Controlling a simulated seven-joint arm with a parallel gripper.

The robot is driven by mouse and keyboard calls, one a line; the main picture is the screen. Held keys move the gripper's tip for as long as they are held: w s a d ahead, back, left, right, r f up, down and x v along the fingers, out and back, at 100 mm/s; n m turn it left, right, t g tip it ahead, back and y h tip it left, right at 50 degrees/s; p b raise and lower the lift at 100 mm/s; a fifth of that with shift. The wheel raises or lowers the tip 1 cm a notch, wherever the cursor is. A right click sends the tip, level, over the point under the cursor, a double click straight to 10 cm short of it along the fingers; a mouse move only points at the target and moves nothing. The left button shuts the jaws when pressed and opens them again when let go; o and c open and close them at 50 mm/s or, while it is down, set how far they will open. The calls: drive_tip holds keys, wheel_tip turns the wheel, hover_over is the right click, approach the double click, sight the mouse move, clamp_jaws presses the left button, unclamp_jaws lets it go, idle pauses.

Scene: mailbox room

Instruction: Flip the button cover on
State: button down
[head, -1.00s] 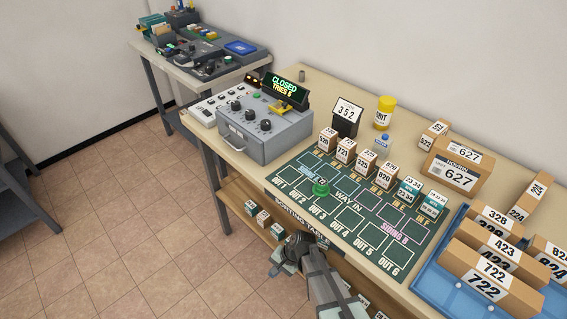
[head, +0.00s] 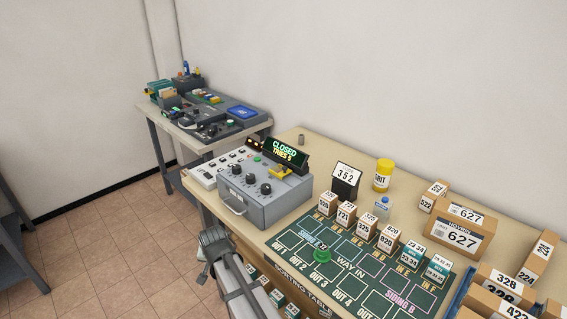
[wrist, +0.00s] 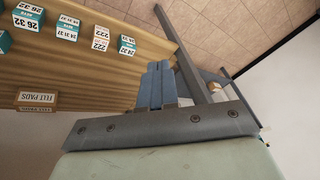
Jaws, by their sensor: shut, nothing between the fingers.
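A grey control box (head: 266,190) with black knobs stands on the sorting table, under a lit display (head: 286,152) reading CLOSED, TRIES 5. A yellow piece (head: 280,173) sits on its top just below the display; it looks like the button cover, and I cannot tell what lies under it. A small green button (head: 257,158) shows on the box's top at the back. My gripper (head: 212,240) is shut and empty, in front of the table edge, lower than the box and apart from it. Its fingers (wrist: 157,84) lie together in the wrist view.
A white switch panel (head: 208,174) lies left of the box. A shelf (wrist: 70,60) with cartons lies below the tabletop. The floor (head: 110,240) at left is clear.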

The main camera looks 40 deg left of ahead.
sight(281, 165)
drive_tip(key=w+a+r+n+t, duration=0.1)
drive_tip(key=w+a+r+t, duration=0.25)
drive_tip(key=r, duration=0.75)
drive_tip(key=w+a+r+t, duration=0.2)
drive_tip(key=w+a+r, duration=0.25)
drive_tip(key=r, duration=0.65)
drive_tip(key=shift+n+g, duration=0.5)
drive_tip(key=shift+g, duration=0.05)
drive_tip(key=w+r, duration=0.2)
drive_tip(key=w+d+r, duration=0.1)
drive_tip(key=w+r, duration=0.1)
drive_tip(key=w, duration=0.1)
drive_tip(key=w+r, duration=0.2)
drive_tip(key=w, duration=0.1)
drive_tip(key=shift+d, duration=0.15)
drive_tip(key=w+d+r+g, duration=0.1)
drive_tip(key=w+d+r, duration=0.1)
drive_tip(key=w, duration=0.2)
drive_tip(key=w+d+r+n+g, duration=0.1)
drive_tip(key=w+d+r, duration=0.1)
drive_tip(key=w, duration=0.3)
drive_tip(key=w+d+r+n+g, duration=0.1)
drive_tip(key=w+d+r+g, duration=0.1)
drive_tip(key=w+d+r, duration=0.1)
drive_tip(key=shift+w+r+h, duration=0.4)
drive_tip(key=shift+w+r, duration=0.35)
drive_tip(key=shift+w, duration=0.5)
